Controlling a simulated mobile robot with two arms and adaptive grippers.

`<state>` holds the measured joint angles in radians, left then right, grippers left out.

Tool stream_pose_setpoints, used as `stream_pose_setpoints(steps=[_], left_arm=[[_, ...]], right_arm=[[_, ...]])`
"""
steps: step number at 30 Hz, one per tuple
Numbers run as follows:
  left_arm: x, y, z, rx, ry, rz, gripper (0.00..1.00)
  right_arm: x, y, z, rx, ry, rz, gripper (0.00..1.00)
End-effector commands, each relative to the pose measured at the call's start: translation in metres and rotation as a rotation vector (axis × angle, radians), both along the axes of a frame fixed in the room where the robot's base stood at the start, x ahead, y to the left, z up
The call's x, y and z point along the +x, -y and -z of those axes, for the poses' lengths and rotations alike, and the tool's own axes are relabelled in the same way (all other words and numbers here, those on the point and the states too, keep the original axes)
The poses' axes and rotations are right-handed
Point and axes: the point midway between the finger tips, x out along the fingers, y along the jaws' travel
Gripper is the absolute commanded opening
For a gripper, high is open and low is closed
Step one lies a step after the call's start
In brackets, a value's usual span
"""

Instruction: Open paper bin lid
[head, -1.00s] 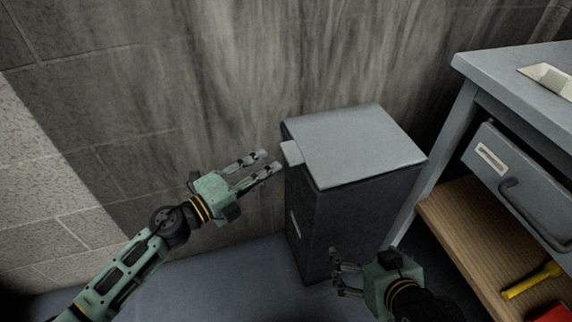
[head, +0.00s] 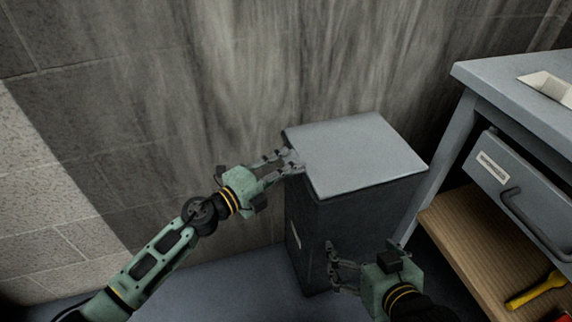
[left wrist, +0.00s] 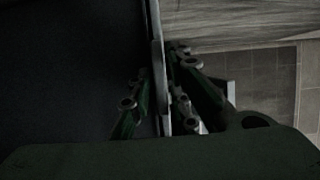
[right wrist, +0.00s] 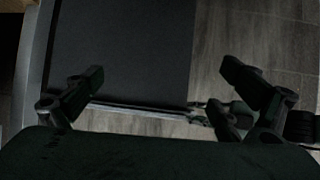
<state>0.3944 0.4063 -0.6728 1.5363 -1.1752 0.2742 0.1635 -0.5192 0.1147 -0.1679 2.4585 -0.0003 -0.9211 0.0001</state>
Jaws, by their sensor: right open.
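The paper bin (head: 345,230) is a dark box standing on the floor against the wall. Its light grey flat lid (head: 355,150) lies closed on top, with a small tab at its left edge. My left gripper (head: 285,162) is at that tab, fingers on either side of it. In the left wrist view the tab (left wrist: 159,75) stands between the close-set fingertips (left wrist: 160,75), which look shut on it. My right gripper (head: 335,267) is open and empty, low in front of the bin; its spread fingers also show in the right wrist view (right wrist: 160,85).
A grey workbench (head: 520,90) with a drawer (head: 525,195) stands to the right of the bin. A wooden shelf (head: 470,245) below holds a yellow-handled tool (head: 535,290). A stained wall (head: 240,80) is behind. Floor is clear at the lower left.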

Motion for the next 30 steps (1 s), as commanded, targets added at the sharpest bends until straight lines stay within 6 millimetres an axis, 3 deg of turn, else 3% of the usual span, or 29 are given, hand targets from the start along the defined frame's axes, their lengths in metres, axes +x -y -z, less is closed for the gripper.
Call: stream_pose_setpoints(steps=[5, 24, 30], left_arm=[[0.0, 0.0, 0.0, 0.0, 0.0, 0.0, 0.0], [0.0, 0.0, -0.002, 0.004, -0.001, 0.0, 0.0], [0.0, 0.0, -0.011, 0.019, -0.006, 0.0, 0.0]], right_arm=[[0.0, 0.0, 0.0, 0.0, -0.001, 0.0, 0.96], [0.0, 0.0, -0.001, -0.001, -0.006, 0.0, 0.96], [-0.004, 0.003, 0.039, -0.024, -0.115, 0.004, 0.96]])
